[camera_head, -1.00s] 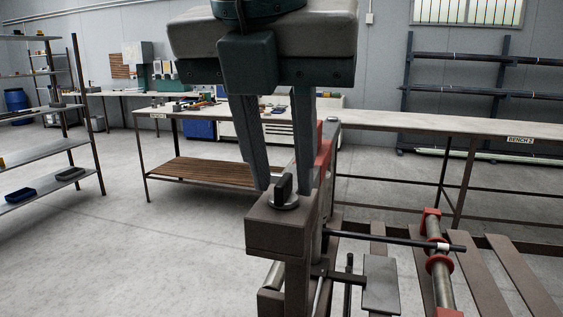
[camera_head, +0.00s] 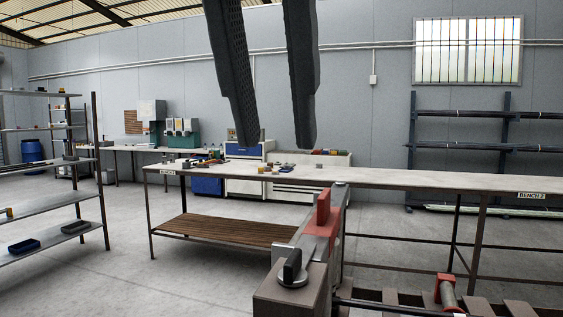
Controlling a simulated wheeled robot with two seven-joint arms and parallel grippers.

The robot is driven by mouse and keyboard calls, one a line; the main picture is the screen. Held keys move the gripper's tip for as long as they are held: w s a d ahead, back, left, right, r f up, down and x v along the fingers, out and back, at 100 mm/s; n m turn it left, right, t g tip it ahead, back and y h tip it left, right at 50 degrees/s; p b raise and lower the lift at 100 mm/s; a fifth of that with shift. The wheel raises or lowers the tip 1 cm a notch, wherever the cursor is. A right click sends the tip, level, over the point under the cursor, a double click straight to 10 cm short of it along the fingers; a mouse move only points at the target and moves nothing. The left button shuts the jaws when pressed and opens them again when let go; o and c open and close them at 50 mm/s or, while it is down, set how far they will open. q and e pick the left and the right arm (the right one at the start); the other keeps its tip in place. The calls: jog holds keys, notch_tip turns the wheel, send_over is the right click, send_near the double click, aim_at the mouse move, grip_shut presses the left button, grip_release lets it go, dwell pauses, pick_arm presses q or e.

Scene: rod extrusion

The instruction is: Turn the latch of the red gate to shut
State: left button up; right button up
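The latch (camera_head: 291,267) is a dark upright fin on a round metal disc. It sits on top of a brown box-shaped post (camera_head: 283,299) at the lower middle. The red gate (camera_head: 323,222) is a red piece just behind the latch, on a grey metal frame. My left gripper (camera_head: 274,142) hangs from the top of the view, well above the latch in the picture. Its two dark fingers are apart with nothing between them, and they do not touch the latch. My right gripper is not in view.
A long workbench (camera_head: 400,177) with small items stands behind the post. A shelf rack (camera_head: 45,217) is at the left. A red-ended roller (camera_head: 447,292) and brown slats lie at the lower right. The floor left of the post is clear.

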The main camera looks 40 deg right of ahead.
pick_arm(q)
jog(key=v, duration=0.3)
jog(key=shift+a+r, duration=0.1)
jog(key=shift+r, duration=0.1)
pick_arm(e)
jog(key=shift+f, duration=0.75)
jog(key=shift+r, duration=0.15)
